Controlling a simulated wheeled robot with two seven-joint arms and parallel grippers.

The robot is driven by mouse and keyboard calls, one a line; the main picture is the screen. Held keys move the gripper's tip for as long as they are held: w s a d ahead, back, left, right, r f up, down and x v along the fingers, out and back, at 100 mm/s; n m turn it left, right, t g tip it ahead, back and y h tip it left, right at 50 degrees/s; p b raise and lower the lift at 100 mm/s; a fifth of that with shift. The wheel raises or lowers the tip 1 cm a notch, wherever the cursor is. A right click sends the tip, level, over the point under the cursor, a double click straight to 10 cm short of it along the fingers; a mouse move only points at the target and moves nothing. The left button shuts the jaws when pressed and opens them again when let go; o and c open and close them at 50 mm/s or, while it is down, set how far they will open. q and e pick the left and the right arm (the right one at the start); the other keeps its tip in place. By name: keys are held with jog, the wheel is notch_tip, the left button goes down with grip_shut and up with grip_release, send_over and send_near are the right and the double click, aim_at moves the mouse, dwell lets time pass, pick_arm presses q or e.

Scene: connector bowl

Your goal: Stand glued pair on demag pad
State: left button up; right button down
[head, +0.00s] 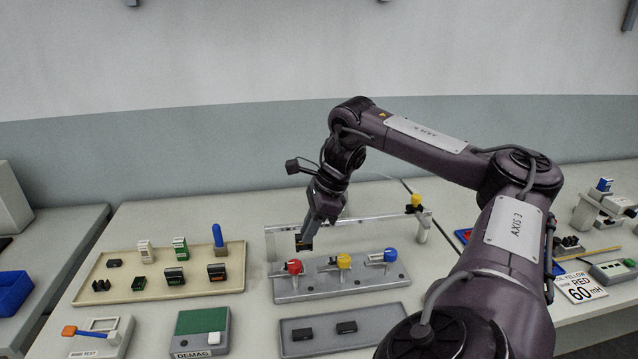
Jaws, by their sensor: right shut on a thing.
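The demag pad (203,322) is a grey block with a green top and a white button, labelled DEMAG, at the front left of the table. Nothing stands on its green top. My right gripper (305,239) points down above the grey fixture with coloured knobs, to the right of and behind the pad. It is shut on a small dark piece (303,245) with a trace of orange. The piece is too small and too covered to tell whether it is the glued pair. My left gripper is not in view.
A beige tray (238,265) holds several small parts and a blue-handled tool. The grey fixture (345,288) has red, yellow and blue knobs. A dark grey tray (326,348) with two black blocks lies right of the pad, a wind test device (100,338) left of it.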

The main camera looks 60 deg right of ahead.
jog(key=shift+w+a+p, duration=0.6)
jog(key=shift+w+a, duration=2.95)
jog(key=shift+a, duration=1.8)
jog(key=shift+w+a+p, duration=0.6)
jog(key=shift+w+a, duration=2.9)
jog(key=shift+a, duration=1.8)
jog(key=shift+f+b, duration=4.05)
jog(key=shift+f, duration=1.8)
jog(key=c, duration=1.3)
grip_release()
jog(key=shift+o, duration=0.2)
jog(key=shift+d+r, duration=0.1)
